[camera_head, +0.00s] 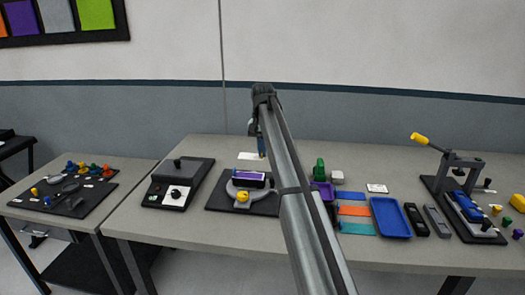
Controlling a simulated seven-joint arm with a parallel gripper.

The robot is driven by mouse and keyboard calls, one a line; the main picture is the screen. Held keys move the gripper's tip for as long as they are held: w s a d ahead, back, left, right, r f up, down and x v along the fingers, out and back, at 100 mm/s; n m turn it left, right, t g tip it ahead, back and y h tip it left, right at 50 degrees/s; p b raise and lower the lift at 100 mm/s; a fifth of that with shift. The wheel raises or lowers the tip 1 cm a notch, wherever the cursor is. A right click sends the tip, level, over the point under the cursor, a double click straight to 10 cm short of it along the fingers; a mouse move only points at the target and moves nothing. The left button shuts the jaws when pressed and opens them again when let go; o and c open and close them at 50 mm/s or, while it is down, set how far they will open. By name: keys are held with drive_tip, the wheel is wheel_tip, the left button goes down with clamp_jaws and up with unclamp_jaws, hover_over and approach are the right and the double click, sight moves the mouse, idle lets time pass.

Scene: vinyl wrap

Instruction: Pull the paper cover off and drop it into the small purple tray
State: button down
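My arm reaches forward across the middle of the view. What shows of my gripper (262,148) is small and dark, partly hidden behind my arm, above the back of the table. I cannot tell whether it is open or shut. A white flat piece (248,156) is beside it at the left; I cannot tell whether it is the paper cover. A purple-topped block (248,179) with a pale upper edge sits in a grey fixture on a black base. The small purple tray (324,189) is just right of my arm, which partly hides it.
Blue, orange and teal strips (355,211) and a larger blue tray (390,217) lie right of my arm. A press with a yellow handle (420,139) stands at the right. A dark control box (178,184) is left of the fixture. Bare table (215,150) lies behind.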

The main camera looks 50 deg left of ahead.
drive_tip(key=w+d+f, duration=0.3)
drive_tip(key=w+d, duration=0.4)
drive_tip(key=w, duration=0.1)
drive_tip(key=w+d+f, duration=0.3)
drive_tip(key=w+d, duration=0.5)
drive_tip(key=shift+d+f, duration=0.15)
drive_tip(key=shift+f, duration=0.25)
drive_tip(key=shift+w+f, duration=0.1)
drive_tip(key=shift+f, duration=2.3)
drive_tip(key=c, duration=1.2)
unclamp_jaws()
drive_tip(key=shift+c, duration=0.2)
drive_tip(key=shift+r, duration=0.15)
wheel_tip(320, 180, up, 14)
drive_tip(key=shift+f, duration=0.2)
